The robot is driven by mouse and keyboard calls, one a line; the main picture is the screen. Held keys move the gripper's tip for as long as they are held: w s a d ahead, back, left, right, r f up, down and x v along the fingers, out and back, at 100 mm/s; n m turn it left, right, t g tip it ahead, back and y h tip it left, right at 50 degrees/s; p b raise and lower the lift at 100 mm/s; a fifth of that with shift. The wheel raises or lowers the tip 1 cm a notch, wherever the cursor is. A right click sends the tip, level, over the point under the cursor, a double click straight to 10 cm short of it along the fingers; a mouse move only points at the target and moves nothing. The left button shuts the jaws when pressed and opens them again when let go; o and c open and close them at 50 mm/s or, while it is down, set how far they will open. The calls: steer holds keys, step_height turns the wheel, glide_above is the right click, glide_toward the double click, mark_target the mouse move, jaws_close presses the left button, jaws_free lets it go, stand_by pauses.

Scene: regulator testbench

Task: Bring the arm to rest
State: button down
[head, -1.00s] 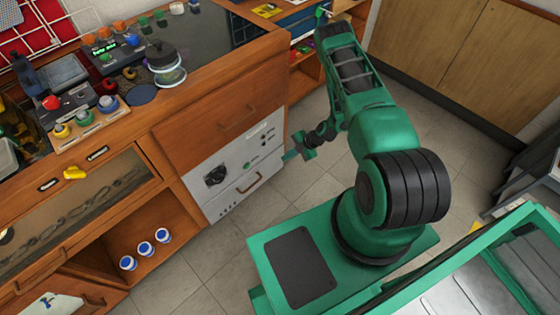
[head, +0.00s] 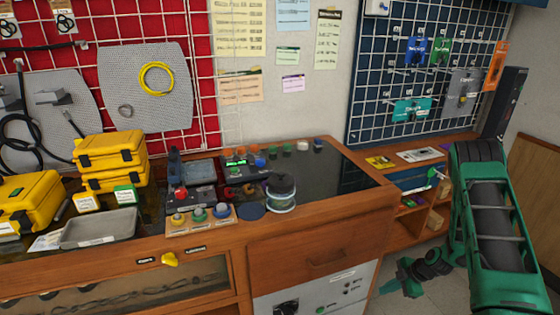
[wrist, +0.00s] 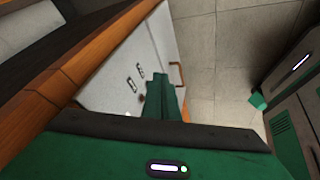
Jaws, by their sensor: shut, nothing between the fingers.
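My green arm (head: 492,225) stands at the right of the head view, bent with its forearm hanging low. My gripper (head: 388,288) is at the lower right of that view, just right of the bench's white front panel (head: 325,290), in front of the bench and below its top. In the wrist view the green fingers (wrist: 160,95) are together with nothing between them, pointing along the white panel (wrist: 130,70). I cannot tell how much clearance there is to the panel.
The wooden bench (head: 320,220) carries a glass jar (head: 281,193), a control box (head: 240,170), a grey tray (head: 98,228) and yellow cases (head: 110,160). A low shelf (head: 415,215) stands behind the arm. Tiled floor (wrist: 220,80) is open beside the gripper.

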steer(key=s+d+r+m+g+h, duration=0.1)
steer(key=s+r+m, duration=0.25)
steer(key=r, duration=0.75)
steer(key=s+d+r+m+h, duration=0.1)
steer(key=s+d+r+m, duration=0.2)
steer(key=r, duration=0.7)
steer(key=s+r+m+g+h, duration=0.1)
steer(key=s+r+m, duration=0.25)
steer(key=r, duration=0.75)
steer(key=s+a+r+m, duration=0.1)
steer(key=s+r+m, duration=0.3)
steer(key=s, duration=0.4)
steer(key=s+a+r+m+h, duration=0.1)
steer(key=s+r+m, duration=0.4)
steer(key=s, duration=0.4)
steer(key=s+a+r+m+g, duration=0.1)
steer(key=s+r+m, duration=0.3)
steer(key=s, duration=0.5)
steer(key=shift+a+r+m+h, duration=0.3)
steer(key=shift+r+m, duration=0.1)
steer(key=shift+r, duration=0.2)
steer(key=shift+w+f, duration=0.25)
steer(key=shift+w, duration=0.45)
steer(key=shift+d, duration=0.1)
